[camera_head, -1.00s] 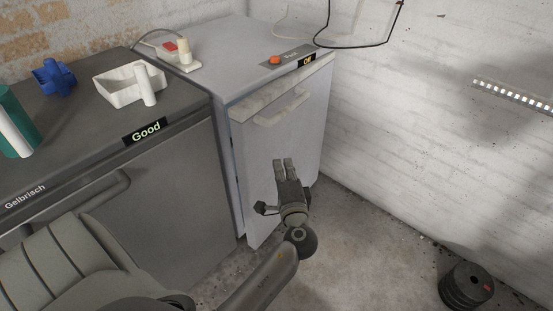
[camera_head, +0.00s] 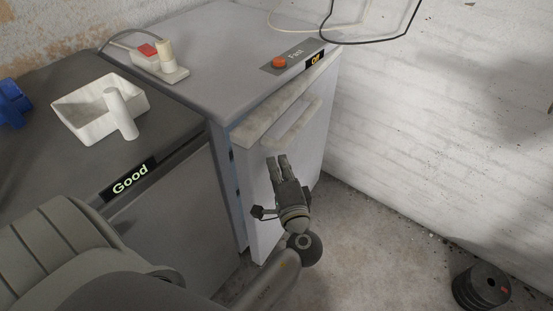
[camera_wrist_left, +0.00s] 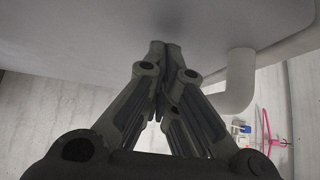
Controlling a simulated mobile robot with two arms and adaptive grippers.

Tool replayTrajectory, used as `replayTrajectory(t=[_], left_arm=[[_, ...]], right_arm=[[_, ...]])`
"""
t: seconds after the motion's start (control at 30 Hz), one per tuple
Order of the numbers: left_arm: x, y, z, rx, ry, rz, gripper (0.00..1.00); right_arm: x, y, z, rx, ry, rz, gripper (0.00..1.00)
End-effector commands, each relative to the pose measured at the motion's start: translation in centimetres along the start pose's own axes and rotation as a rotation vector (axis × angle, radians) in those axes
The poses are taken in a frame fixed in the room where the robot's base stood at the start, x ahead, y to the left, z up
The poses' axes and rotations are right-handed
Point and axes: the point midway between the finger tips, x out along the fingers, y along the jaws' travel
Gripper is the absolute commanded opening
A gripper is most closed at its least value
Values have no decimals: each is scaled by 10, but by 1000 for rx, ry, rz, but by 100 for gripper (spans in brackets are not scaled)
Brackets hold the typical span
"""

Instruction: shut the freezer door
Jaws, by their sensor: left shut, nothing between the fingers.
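The freezer is the white cabinet (camera_head: 205,62) beside the dark appliance. Its white door (camera_head: 258,185) stands slightly ajar, with a narrow gap along its left side. A pale bar handle (camera_head: 292,125) runs along the upper door front; it also shows in the left wrist view (camera_wrist_left: 239,82), right of the fingers. My left gripper (camera_head: 277,158) is shut and empty, its fingertips at the door front just below the handle. In the left wrist view the fingertips (camera_wrist_left: 165,45) meet the door face or lie very near it; contact is unclear. My right gripper is out of view.
A dark appliance (camera_head: 165,215) labelled Good stands directly left, with a white tray (camera_head: 75,115) on top. A power strip (camera_head: 160,65) lies on the freezer. A brick wall (camera_head: 430,120) rises at right; dark weight discs (camera_head: 480,290) lie on the otherwise open floor.

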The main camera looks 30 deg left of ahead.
Motion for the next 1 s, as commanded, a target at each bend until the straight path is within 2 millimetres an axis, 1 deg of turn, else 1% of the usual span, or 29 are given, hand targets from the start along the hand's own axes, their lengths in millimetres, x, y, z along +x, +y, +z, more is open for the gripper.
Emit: replayTrajectory(t=[0.13,0.43,0.57,0.7,0.83,0.87,1.0], left_arm=[[-3,0,0,-1,-1,1,0],[-3,0,0,0,-1,1,0],[2,1,6,4,9,0,0],[16,2,22,7,49,0,0],[30,1,36,6,93,0,0],[28,3,34,3,91,2,0],[28,3,33,1,89,3,0]], right_arm=[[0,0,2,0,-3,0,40],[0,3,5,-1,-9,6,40],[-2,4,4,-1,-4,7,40],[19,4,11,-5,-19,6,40],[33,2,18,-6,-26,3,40],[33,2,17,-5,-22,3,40],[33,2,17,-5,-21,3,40]])
